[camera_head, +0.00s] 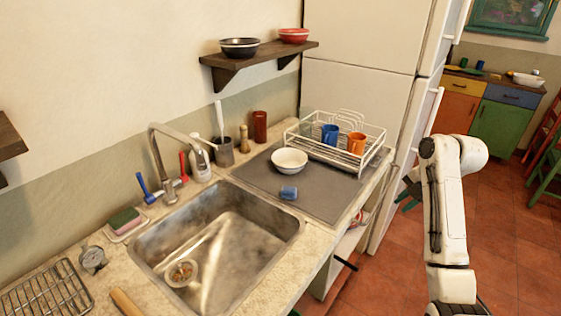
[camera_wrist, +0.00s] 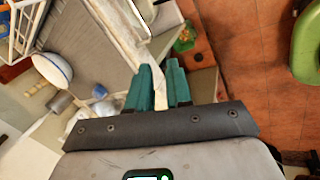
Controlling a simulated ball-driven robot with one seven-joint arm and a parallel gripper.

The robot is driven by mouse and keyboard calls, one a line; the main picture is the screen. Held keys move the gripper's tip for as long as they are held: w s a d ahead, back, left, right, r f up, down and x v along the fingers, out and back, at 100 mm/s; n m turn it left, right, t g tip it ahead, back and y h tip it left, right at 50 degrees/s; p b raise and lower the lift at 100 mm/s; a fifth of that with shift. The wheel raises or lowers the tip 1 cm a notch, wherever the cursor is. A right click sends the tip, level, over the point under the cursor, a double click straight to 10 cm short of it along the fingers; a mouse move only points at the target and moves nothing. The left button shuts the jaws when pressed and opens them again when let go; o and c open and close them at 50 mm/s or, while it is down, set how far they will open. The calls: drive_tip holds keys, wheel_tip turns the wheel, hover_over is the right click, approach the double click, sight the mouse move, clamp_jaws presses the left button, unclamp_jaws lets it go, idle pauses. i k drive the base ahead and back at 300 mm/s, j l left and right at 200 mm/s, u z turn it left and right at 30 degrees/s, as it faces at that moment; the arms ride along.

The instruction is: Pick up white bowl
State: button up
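A white bowl (camera_head: 289,161) stands upright on the grey mat (camera_head: 246,178), right of the sink and in front of the dish rack. It also shows at the left of the wrist view (camera_wrist: 52,68), and it looks empty. My gripper (camera_head: 408,192) is off the counter's right edge, partly hidden by my arm, well apart from the bowl. In the wrist view its two teal fingers (camera_wrist: 158,68) stand apart with a gap and nothing between them. A second white bowl (camera_head: 527,79) stands on the far cabinet.
A wall shelf (camera_head: 258,54) with dark and red bowls hangs above. The fridge stands behind.

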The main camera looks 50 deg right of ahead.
sight(286, 160)
drive_tip(key=i, duration=1.25)
